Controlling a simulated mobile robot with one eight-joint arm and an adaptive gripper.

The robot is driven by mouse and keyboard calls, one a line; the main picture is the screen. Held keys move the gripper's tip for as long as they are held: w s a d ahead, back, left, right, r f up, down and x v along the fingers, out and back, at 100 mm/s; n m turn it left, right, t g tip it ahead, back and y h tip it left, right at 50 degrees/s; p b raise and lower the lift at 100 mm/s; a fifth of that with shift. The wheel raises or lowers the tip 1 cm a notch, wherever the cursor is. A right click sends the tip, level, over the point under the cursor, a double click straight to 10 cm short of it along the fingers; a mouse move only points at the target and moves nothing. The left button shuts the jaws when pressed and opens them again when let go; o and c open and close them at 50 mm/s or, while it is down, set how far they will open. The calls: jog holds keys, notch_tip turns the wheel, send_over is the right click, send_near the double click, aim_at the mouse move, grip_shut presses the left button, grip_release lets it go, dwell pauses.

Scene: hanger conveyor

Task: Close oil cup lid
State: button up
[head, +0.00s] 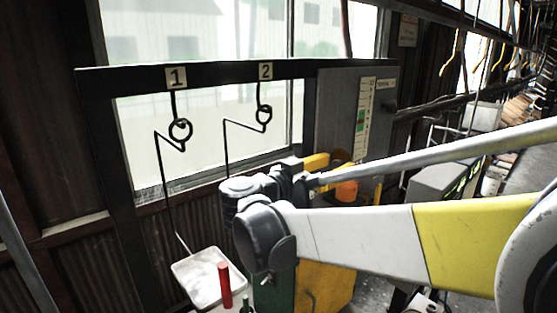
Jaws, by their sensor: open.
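My arm reaches in from the right. Its dark wrist is in the middle of the head view, and my dark gripper (303,178) points right and away from it. The gripper is open; its fingers are small and partly merge with the dark parts around them. A yellow bracket-like part (317,161) and an orange rounded piece (346,191) are close beside the gripper, on or by the machine. I cannot tell which part is the oil cup lid, nor whether it is open. My arm hides much of the area below.
A black frame (140,75) holds two hooked wires, labelled 1 and 2. A grey panel (337,115) stands behind the gripper. A white tray (190,268), a red cylinder (225,286) and a dark bottle (247,304) are low in view. A yellow cabinet (325,283) is below my arm.

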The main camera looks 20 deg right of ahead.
jog(key=shift+w+d, duration=0.1)
jog(key=shift+d, duration=0.25)
grip_shut()
jog(key=shift+r, duration=0.1)
